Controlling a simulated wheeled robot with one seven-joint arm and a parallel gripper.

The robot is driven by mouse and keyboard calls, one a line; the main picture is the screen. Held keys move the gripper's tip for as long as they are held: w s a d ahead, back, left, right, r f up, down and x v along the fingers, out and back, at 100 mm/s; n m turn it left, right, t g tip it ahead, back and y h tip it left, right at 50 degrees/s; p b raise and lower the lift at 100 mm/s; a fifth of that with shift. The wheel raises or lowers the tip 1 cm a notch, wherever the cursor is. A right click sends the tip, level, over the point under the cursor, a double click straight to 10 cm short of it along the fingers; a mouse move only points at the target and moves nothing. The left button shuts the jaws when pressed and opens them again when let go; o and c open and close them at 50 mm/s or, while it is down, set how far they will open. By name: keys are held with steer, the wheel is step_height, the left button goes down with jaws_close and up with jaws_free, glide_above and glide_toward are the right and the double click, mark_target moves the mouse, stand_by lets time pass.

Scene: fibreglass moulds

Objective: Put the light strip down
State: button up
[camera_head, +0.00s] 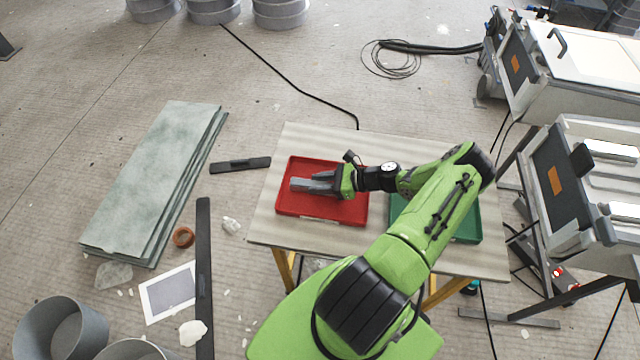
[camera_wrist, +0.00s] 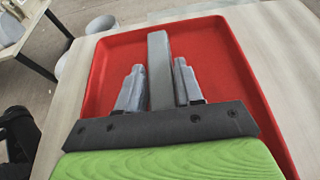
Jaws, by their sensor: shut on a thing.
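The light strip (camera_wrist: 160,58) is a grey bar held between the fingers of my gripper (camera_wrist: 159,85) in the wrist view, its far end sticking out past the fingertips. In the head view the strip (camera_head: 300,184) shows over the left part of the red tray (camera_head: 292,211), with my gripper (camera_head: 318,183) shut on it. The red tray (camera_wrist: 98,84) spreads beneath the strip and fingers in the wrist view. I cannot tell whether the strip touches the tray floor. No other thing shows in the visible part of the red tray.
A green tray (camera_head: 468,226) lies right of the red one, partly hidden behind my arm. Both are on a pale wooden table (camera_head: 310,137). Grey-green panels (camera_head: 150,180) are stacked on the floor at left. Machines (camera_head: 590,190) stand close to the table's right side.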

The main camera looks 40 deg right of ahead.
steer(key=o, duration=1.1)
steer(key=shift+s+d+r, duration=0.2)
steer(key=shift+d+r, duration=0.05)
steer(key=shift+r, duration=0.05)
steer(key=p+v, duration=0.1)
steer(key=v, duration=1)
steer(key=shift+s, duration=0.2)
steer(key=w+a+r+n+g+h, duration=0.25)
steer(key=a+r+n+g, duration=0.25)
steer(key=a+r+n, duration=0.4)
steer(key=w+a+r+n+g+h, duration=0.2)
steer(key=w+a+r+n+g, duration=0.15)
steer(key=a+r+n, duration=0.5)
steer(key=s+a+r+n+t+h, duration=0.1)
steer(key=s+a+r+n, duration=0.2)
steer(key=s+r, duration=0.1)
steer(key=s+a+r+n+t+h, duration=0.1)
steer(key=s+a+r+n, duration=0.3)
steer(key=s+r, duration=0.1)
steer(key=s+a+r+n+t+h, duration=0.1)
steer(key=s+a+r+n, duration=0.3)
steer(key=s+r, duration=0.1)
steer(key=shift+a+r+t+h, duration=0.1)
steer(key=shift+a+t+h, duration=0.15)
steer(key=shift+h, duration=0.1)
